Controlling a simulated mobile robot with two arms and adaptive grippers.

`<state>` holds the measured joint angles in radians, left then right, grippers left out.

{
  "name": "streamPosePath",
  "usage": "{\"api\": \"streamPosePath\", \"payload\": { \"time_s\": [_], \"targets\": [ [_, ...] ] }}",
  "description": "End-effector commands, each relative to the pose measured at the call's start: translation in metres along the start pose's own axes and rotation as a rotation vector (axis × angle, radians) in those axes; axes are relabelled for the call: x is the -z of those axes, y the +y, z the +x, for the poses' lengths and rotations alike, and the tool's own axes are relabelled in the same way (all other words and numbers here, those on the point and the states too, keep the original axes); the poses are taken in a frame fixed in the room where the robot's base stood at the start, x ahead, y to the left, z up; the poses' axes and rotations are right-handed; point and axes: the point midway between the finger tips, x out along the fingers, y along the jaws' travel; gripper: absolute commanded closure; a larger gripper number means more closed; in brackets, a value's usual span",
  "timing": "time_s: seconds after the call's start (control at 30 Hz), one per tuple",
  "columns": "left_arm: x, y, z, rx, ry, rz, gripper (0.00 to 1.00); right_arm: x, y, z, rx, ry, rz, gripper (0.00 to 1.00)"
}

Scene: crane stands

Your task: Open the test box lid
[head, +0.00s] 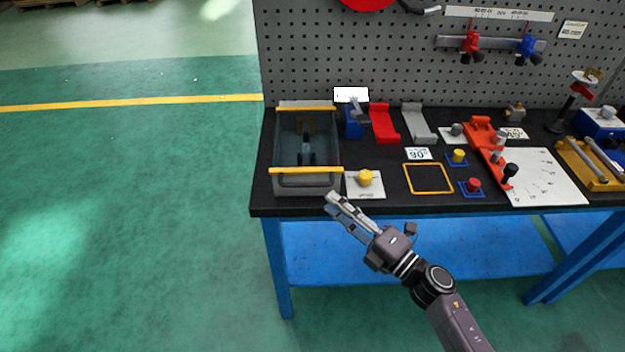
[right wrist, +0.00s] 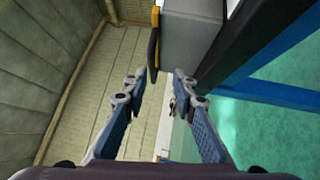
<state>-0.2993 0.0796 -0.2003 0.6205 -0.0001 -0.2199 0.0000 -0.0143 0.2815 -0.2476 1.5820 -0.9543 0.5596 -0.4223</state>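The test box (head: 306,184) is a grey box at the left end of the bench. A yellow bar (head: 300,170) runs along its front top edge and another along its back. Its dark interior with some parts shows from above; I cannot tell whether a clear lid covers it. My right gripper (head: 334,203) is just in front of the box's front right corner, apart from it. In the right wrist view its fingers (right wrist: 158,78) are spread and empty, with a yellow and black edge (right wrist: 154,45) of a grey body ahead between them. My left gripper is not in view.
A yellow knob on a white plate (head: 365,185) stands right of the box, close to my gripper. Red and grey holders, several knobs and an orange clamp fill the bench (head: 400,202) further right. A pegboard (head: 330,50) rises behind. The floor to the left is clear.

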Motion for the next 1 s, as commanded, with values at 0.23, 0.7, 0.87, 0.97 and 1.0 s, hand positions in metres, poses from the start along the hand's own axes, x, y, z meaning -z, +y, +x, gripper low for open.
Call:
{"api": "streamPosePath", "payload": {
  "time_s": [0.23, 0.7, 0.87, 0.97, 1.0],
  "targets": [
    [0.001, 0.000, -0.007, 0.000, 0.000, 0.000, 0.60, 0.006, 0.015, 0.026, -0.019, 0.027, -0.042, 0.75],
    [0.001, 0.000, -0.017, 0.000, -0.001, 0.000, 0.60, 0.006, 0.013, 0.081, -0.016, 0.025, -0.039, 0.75],
    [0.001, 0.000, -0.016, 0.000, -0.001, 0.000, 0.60, 0.007, 0.012, 0.081, -0.015, 0.025, -0.039, 0.75],
    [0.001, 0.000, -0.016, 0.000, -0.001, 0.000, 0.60, 0.007, 0.012, 0.081, -0.015, 0.025, -0.039, 0.76],
    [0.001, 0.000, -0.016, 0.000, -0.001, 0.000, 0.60, 0.007, 0.012, 0.081, -0.015, 0.025, -0.039, 0.80]
  ]
}}
